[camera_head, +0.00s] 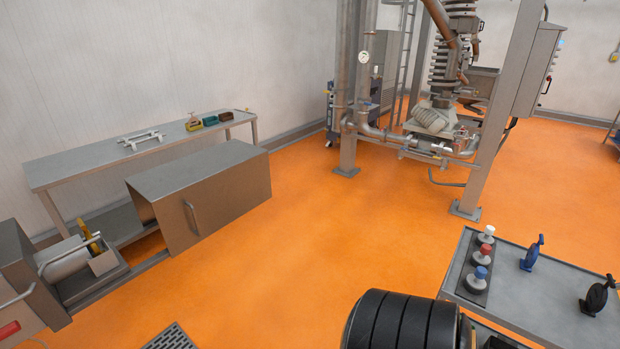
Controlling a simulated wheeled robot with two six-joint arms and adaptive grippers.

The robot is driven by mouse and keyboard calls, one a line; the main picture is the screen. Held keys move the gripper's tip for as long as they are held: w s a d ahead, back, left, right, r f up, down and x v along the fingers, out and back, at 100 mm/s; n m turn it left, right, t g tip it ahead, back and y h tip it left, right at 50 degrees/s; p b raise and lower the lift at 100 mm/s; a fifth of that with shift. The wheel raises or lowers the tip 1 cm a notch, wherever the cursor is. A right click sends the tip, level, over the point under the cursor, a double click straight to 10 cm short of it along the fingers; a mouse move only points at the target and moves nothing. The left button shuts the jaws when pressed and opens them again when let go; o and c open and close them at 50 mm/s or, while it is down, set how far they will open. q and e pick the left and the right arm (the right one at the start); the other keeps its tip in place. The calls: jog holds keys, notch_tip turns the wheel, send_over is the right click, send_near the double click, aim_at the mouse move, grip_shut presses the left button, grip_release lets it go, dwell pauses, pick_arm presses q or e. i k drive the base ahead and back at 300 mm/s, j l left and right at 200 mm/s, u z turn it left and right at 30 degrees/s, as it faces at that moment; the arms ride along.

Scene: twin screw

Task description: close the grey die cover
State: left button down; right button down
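The grey die cover (222,187) looks like a large metal box with a flat top. An upright bar handle (192,217) is on its front face. The cover stands on a low rail or bench (135,262) at the left, in front of a long table. A gap separates it from the machine at the far left, where a pale cylinder (64,262) lies exposed. Neither of my grippers is in view.
A grey table (85,165) along the wall holds a metal frame (141,139) and small coloured blocks. Orange floor (290,240) is clear in the middle.

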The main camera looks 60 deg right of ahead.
aim_at(192, 196)
jog(key=z, duration=1.35)
